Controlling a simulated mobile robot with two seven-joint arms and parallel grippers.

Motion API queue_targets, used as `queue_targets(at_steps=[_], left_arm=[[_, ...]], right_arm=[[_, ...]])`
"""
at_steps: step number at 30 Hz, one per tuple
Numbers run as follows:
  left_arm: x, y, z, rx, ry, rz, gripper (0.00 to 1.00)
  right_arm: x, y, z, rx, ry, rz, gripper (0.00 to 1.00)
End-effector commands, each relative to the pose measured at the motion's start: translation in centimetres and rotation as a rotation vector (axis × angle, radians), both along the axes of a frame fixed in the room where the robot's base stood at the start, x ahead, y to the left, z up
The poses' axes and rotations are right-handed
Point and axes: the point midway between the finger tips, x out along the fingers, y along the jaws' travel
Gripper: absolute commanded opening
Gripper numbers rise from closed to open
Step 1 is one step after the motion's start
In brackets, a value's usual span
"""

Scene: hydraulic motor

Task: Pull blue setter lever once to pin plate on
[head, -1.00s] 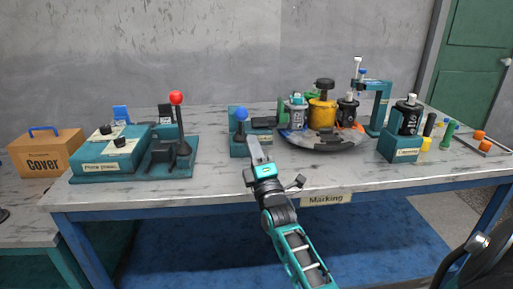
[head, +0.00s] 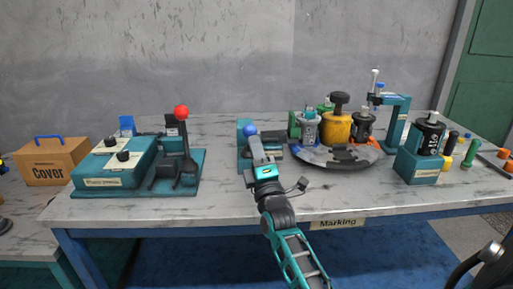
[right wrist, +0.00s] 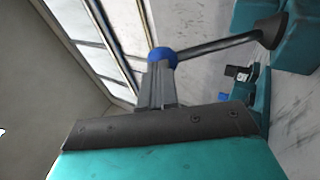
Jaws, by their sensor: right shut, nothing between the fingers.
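The blue-knobbed lever (head: 250,130) stands on a small teal setter unit (head: 243,157) near the middle of the table. It also shows in the right wrist view, where its blue ball (right wrist: 162,56) sits at the fingertips and its dark rod (right wrist: 215,45) runs off to the right. My right gripper (head: 256,141) is shut and empty, with its tips at the blue ball. Touch cannot be told for certain. The pin plate cannot be made out. My left gripper is not in view.
A teal base with a red-knobbed lever (head: 181,112) and a labelled teal box (head: 115,165) stand left, beside a Cover box (head: 52,162). A dark turntable (head: 335,157) with several motor parts stands right. Bare table (head: 220,190) lies in front.

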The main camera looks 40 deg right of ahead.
Motion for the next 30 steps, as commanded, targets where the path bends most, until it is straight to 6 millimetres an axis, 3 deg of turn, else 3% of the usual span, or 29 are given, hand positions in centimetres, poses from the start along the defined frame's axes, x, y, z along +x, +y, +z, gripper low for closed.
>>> queue_targets(at_steps=[8,17,22,30], left_arm=[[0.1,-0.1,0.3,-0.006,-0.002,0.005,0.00],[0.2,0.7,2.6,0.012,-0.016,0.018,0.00],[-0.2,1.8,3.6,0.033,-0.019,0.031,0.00],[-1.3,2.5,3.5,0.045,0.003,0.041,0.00]], right_arm=[[0.0,0.0,0.2,0.002,0.002,0.000,0.00],[0.7,-0.4,2.0,0.043,0.066,0.000,0.00],[1.7,-1.0,3.3,0.067,0.111,0.000,0.00],[4.2,-2.5,5.4,0.066,0.104,0.000,0.00]])
